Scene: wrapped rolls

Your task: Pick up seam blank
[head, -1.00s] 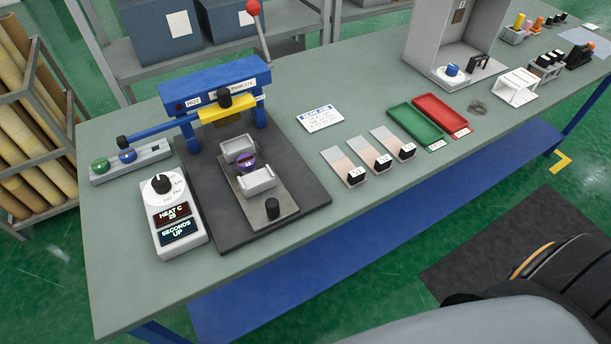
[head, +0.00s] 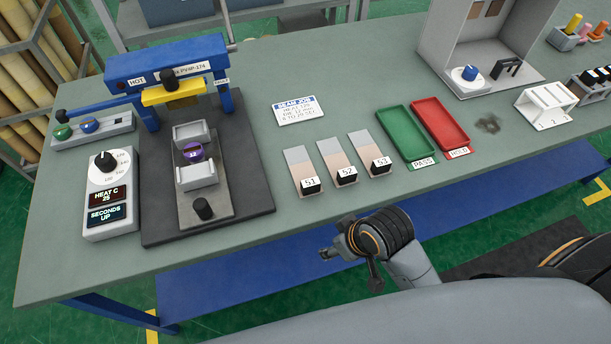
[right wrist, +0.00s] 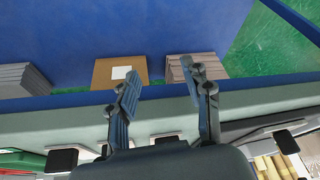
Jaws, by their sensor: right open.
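Three seam blanks lie side by side on the bench, pale strips with black labelled ends: S1 (head: 301,168), S2 (head: 334,157) and S3 (head: 367,150). My right gripper (head: 350,268) is in front of the bench's front edge, below the blanks in the head view, apart from them. In the right wrist view the right gripper (right wrist: 163,90) has its two fingers spread, with nothing between them. Black blocks (right wrist: 165,139) show behind the fingers along the bench edge; I cannot read their labels there. My left gripper is not in view.
A heat press (head: 165,75) with a control box (head: 110,195) stands left of the blanks. A green tray (head: 405,135) and a red tray (head: 440,125) lie to the right. A job card (head: 299,109) lies behind. The bench front edge is clear.

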